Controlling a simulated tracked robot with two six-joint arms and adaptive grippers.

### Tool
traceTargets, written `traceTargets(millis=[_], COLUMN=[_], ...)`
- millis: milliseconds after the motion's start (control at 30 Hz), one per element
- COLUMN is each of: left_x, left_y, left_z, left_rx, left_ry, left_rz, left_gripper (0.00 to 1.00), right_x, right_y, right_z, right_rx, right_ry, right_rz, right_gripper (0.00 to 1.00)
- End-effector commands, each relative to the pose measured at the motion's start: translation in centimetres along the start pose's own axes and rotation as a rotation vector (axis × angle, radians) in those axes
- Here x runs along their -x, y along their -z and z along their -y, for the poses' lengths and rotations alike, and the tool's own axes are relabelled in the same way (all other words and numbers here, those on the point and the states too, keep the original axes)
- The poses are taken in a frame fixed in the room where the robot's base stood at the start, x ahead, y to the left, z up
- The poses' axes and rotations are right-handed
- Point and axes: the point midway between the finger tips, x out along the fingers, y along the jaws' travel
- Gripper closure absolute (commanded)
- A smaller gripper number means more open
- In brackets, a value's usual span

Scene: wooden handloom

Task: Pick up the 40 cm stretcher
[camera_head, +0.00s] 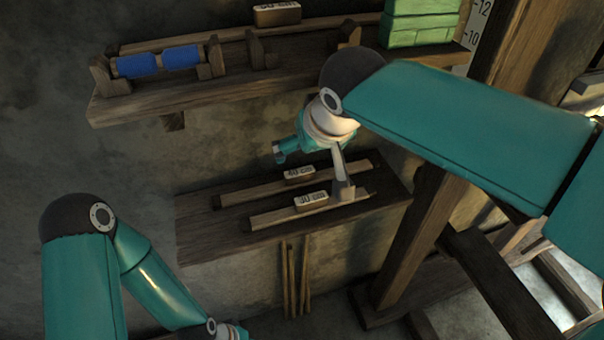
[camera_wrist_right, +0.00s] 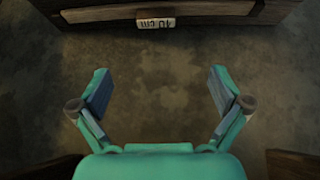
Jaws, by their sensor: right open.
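The 40 cm stretcher (camera_head: 250,191) is a long wooden bar lying at the back of the lower shelf, with a "40 cm" tag (camera_head: 300,174) on it. In the right wrist view the same tag (camera_wrist_right: 155,22) shows upside down at the top edge, beyond the fingertips. My right gripper (camera_wrist_right: 160,86) is open and empty, its fingers wide apart, with bare grey surface between them. In the head view it hangs above and behind the stretcher, partly hidden by its own wrist. My left arm enters at the bottom left; its gripper is cut off by the frame's lower edge.
The 30 cm stretcher (camera_head: 275,215) lies parallel in front on the lower shelf (camera_head: 195,237). Thin sticks (camera_head: 292,280) stand below. A wooden post and frame (camera_head: 405,245) rise on the right.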

Motion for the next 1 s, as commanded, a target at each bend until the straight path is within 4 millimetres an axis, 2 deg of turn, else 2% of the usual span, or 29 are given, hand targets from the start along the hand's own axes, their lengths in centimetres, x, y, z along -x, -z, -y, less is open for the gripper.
traceTargets(millis=[400, 533, 767, 1000], left_x=[0.3, 0.4, 0.5, 1.2], left_y=[0.0, 0.0, 0.0, 0.0], left_z=[-0.1, -0.1, -0.2, -0.4], left_rx=[0.000, 0.000, 0.000, 0.000], left_ry=[0.000, 0.000, 0.000, 0.000], left_rz=[0.001, 0.001, 0.000, 0.000], left_gripper=[0.60, 0.60, 0.60, 0.60], right_x=[-8.2, -10.0, -11.3, -14.5], right_y=[-0.4, -0.3, -0.4, -0.8], right_z=[-0.8, -0.9, -1.0, -1.2], right_rx=[-0.012, -0.014, -0.014, -0.015], right_ry=[-0.009, -0.009, -0.010, -0.010], right_rz=[0.007, 0.004, 0.004, 0.005], right_gripper=[0.00, 0.00, 0.00, 0.00])
